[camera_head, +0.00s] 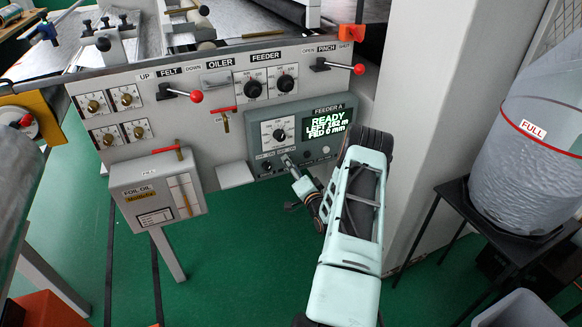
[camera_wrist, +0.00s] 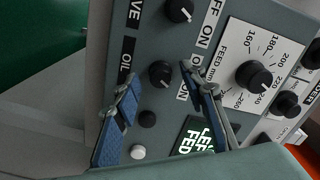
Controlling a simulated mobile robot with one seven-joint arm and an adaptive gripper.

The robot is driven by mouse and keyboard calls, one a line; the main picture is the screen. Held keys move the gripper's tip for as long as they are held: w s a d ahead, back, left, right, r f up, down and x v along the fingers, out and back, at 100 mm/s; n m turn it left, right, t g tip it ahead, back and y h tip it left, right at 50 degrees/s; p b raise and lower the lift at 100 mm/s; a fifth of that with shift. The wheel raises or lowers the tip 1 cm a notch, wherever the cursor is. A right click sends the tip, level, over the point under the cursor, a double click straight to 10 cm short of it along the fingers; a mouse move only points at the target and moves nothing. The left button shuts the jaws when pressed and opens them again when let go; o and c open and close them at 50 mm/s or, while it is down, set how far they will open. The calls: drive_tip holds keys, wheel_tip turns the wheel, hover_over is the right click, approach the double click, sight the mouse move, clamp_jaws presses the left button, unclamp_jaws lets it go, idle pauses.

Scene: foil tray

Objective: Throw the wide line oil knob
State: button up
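The oil knob (camera_wrist: 161,76) is a small round black knob on the grey feeder panel (camera_head: 313,105). In the wrist view an OIL label is to its left and an ON label to its right. My gripper (camera_wrist: 160,74) is open, with one blue-padded finger on each side of this knob. A visible gap separates the knob from each fingertip; I cannot tell the depth between them. In the head view my gripper (camera_head: 288,164) is at the panel's lower edge and hides the knob there. A similar drive knob (camera_wrist: 179,10) sits above it in the wrist view.
The feed dial (camera_wrist: 253,77) is right of my gripper in the wrist view. A black button (camera_wrist: 147,119), a white button (camera_wrist: 138,152) and the lit display (camera_wrist: 196,136) lie below. A foil oil box (camera_head: 157,188) stands left; a clear container (camera_head: 535,150) stands right.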

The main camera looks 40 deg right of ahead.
clamp_jaws()
idle(0.3)
drive_tip(key=shift+w+n+b, duration=0.1)
drive_tip(key=shift+n+b, duration=5.05)
drive_tip(key=shift+n, duration=0.85)
drive_tip(key=shift+r, duration=0.1)
